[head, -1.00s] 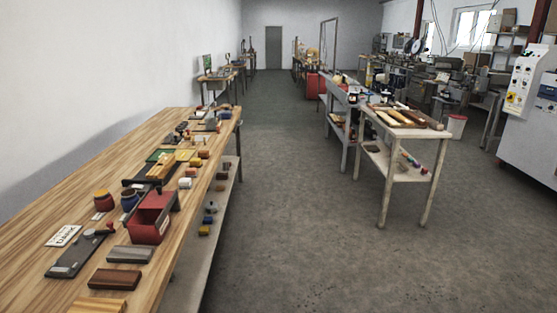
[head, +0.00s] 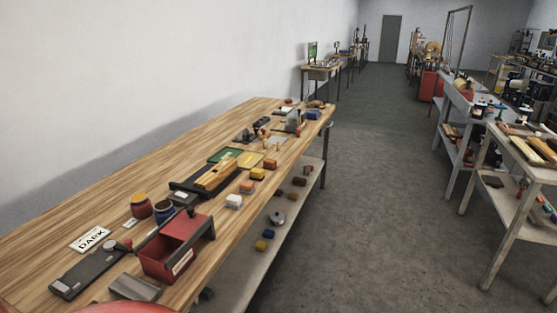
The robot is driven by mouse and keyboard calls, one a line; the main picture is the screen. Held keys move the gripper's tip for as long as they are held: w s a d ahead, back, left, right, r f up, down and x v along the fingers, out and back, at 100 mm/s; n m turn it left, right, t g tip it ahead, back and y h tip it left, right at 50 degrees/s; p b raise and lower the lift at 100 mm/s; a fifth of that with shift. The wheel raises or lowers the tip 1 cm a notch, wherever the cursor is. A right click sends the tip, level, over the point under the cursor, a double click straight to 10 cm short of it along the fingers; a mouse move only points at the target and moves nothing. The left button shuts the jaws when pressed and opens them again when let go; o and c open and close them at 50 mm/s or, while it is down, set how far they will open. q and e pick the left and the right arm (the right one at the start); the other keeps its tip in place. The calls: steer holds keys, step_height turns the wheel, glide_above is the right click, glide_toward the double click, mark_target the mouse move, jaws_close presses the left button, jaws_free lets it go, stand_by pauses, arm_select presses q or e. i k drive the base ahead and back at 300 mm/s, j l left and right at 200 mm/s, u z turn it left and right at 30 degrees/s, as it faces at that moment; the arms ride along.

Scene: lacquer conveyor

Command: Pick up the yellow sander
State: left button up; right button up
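Small blocks lie along the right edge of the long wooden table. One is a yellow block with an orange-brown part (head: 257,174), between a reddish-brown block (head: 247,187) and an orange one (head: 269,164). Another small yellow block (head: 261,246) lies on the table's lower shelf, near a blue block (head: 268,234). They are too small to tell which is the yellow sander. Neither of my grippers is in view.
The wooden table (head: 90,220) also carries a red open box (head: 165,259), two jars, a "DARK" card (head: 91,239) and a black tray with yellow wooden pieces (head: 217,175). Grey floor (head: 370,200) lies clear between it and the grey-legged tables (head: 540,160) at right.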

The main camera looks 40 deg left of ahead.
mark_target(256, 174)
steer(key=i+u, duration=0.15)
steer(key=i, duration=0.95)
steer(key=i+u, duration=0.15)
steer(key=i, duration=0.95)
